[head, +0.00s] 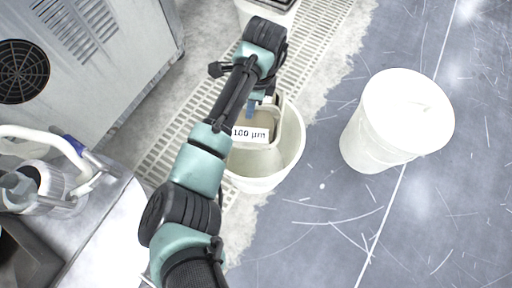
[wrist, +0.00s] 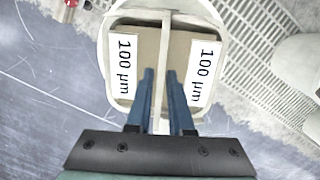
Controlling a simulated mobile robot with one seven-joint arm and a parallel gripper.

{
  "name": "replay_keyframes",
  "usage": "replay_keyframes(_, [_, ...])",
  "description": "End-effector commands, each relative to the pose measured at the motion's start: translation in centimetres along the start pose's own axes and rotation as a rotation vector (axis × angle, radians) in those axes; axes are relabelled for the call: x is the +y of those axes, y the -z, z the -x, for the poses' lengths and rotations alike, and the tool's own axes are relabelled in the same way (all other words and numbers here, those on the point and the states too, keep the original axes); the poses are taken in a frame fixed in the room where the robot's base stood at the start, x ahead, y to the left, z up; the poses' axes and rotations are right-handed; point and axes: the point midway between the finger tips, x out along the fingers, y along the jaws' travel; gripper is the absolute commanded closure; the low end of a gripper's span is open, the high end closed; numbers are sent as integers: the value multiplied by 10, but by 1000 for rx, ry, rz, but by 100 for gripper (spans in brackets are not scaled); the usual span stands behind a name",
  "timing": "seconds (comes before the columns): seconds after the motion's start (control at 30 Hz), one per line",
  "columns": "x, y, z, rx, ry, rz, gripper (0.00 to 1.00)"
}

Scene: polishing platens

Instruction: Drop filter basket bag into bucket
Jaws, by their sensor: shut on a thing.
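The filter basket bag is a cream basket with a brown inside and white "100 µm" labels. In the wrist view the filter basket bag (wrist: 178,45) hangs from a thin bar between the blue fingers of my gripper (wrist: 160,78), which is shut on that bar. In the head view the basket's label (head: 249,134) shows beside my arm, over the open white bucket (head: 291,150). My gripper (head: 262,100) is partly hidden by my arm. My arm also covers the bucket's left side. I cannot tell how deep the basket sits in the bucket.
A grated drain (head: 175,150) runs beside the open bucket. A grey cabinet (head: 90,60) is at upper left. A counter (head: 105,225) with a white hose fitting is at lower left.

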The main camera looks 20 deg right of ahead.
Motion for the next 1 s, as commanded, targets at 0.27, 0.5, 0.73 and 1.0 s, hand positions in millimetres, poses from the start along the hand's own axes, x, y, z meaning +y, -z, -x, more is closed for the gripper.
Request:
replay_keyframes(0.27, [-5,16,-5,-2,62,-496,100])
replay_keyframes(0.5, [-6,23,-8,-1,88,-701,100])
replay_keyframes(0.73, [-6,25,-19,-2,90,-727,100])
replay_keyframes(1.0, [-6,29,-48,-1,90,-726,100])
